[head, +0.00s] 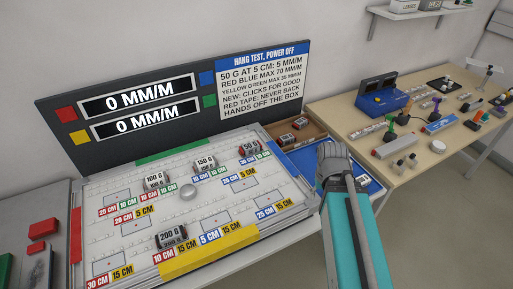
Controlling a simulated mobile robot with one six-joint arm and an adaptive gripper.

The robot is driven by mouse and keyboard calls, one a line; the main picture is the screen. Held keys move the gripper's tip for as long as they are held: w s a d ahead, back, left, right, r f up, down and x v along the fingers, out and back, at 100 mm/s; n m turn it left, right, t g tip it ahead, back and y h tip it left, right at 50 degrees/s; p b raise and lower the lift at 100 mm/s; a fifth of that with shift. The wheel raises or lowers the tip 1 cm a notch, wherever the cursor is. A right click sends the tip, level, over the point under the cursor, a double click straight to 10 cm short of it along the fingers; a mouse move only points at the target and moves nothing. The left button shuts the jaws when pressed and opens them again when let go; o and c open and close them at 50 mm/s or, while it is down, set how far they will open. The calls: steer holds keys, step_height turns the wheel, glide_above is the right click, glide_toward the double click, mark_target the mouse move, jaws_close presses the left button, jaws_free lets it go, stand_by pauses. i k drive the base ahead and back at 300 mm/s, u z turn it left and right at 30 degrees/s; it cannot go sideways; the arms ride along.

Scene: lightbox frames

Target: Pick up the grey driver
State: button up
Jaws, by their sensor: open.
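Several small hand tools stand on the wooden bench at the right, with green, purple and orange handles. I cannot tell for sure which is the grey driver; they are small in the picture. My gripper (328,152) is at the end of my teal arm, between the white board and the bench. It is open, and no object shows in it. It is left of the tools and apart from them.
A white lightbox board (205,221) with labelled weights fills the left. A dark display panel (150,100) stands behind it. A blue tray (363,183) lies beside my gripper. The bench (345,112) also holds a blue box (377,98) and a white disc (438,146).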

mark_target(251, 147)
steer(key=z, duration=0.05)
steer(key=k, duration=1)
steer(key=u, duration=0.5)
steer(key=i, duration=1)
